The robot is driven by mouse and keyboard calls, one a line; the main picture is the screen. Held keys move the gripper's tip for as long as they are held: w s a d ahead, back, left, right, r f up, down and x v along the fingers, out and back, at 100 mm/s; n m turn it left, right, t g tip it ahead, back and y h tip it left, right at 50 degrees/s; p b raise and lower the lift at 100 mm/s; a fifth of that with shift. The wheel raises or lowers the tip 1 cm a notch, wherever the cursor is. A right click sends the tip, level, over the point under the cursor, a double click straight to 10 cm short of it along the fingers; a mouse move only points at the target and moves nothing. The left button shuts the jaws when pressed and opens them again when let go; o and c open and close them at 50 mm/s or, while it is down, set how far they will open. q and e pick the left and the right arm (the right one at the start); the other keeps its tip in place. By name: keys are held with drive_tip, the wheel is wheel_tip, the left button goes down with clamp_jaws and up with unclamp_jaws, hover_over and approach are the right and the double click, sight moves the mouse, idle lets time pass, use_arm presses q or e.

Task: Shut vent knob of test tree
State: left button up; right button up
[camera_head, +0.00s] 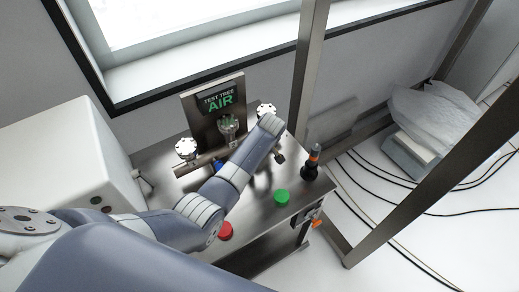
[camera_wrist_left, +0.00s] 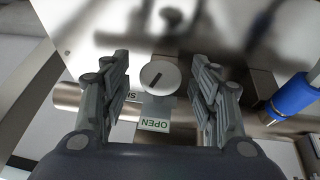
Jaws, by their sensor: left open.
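The vent knob (camera_wrist_left: 158,77) is a round pale disc with a dark diagonal mark, seen face on in the left wrist view. A tag reading OPEN (camera_wrist_left: 155,125) sits below it, and a second, partly covered label shows at its lower left. My left gripper (camera_wrist_left: 160,88) is open, with one finger on each side of the knob and gaps between. In the head view my left gripper (camera_head: 279,156) points down at the right of the test tree (camera_head: 213,109), and the knob cannot be made out there. My right gripper is not in view.
The tree stands on a metal table (camera_head: 262,208) with a green button (camera_head: 281,197), a red button (camera_head: 225,231) and a dark bottle-like object (camera_head: 311,163). A blue handle (camera_wrist_left: 293,98) is right of my fingers. A metal post (camera_head: 307,70) rises behind the table.

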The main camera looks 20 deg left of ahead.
use_arm(q)
drive_tip(key=shift+c, duration=1.1)
drive_tip(key=c, duration=0.9)
drive_tip(key=shift+o, duration=0.2)
drive_tip(key=g+y+b, duration=0.1)
drive_tip(key=b, duration=0.1)
drive_tip(key=g+y+b, duration=0.1)
drive_tip(key=b, duration=0.2)
drive_tip(key=shift+w+d+f+m, duration=0.15)
drive_tip(key=shift+w+f+m, duration=0.05)
drive_tip(key=shift+f+m, duration=0.1)
drive_tip(key=shift+r+g+y+b, duration=0.25)
drive_tip(key=shift+g+y+b, duration=0.05)
drive_tip(key=shift+g+b, duration=0.35)
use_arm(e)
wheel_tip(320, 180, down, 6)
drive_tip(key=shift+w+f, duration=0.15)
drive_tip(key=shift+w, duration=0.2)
use_arm(q)
drive_tip(key=o, duration=1.1)
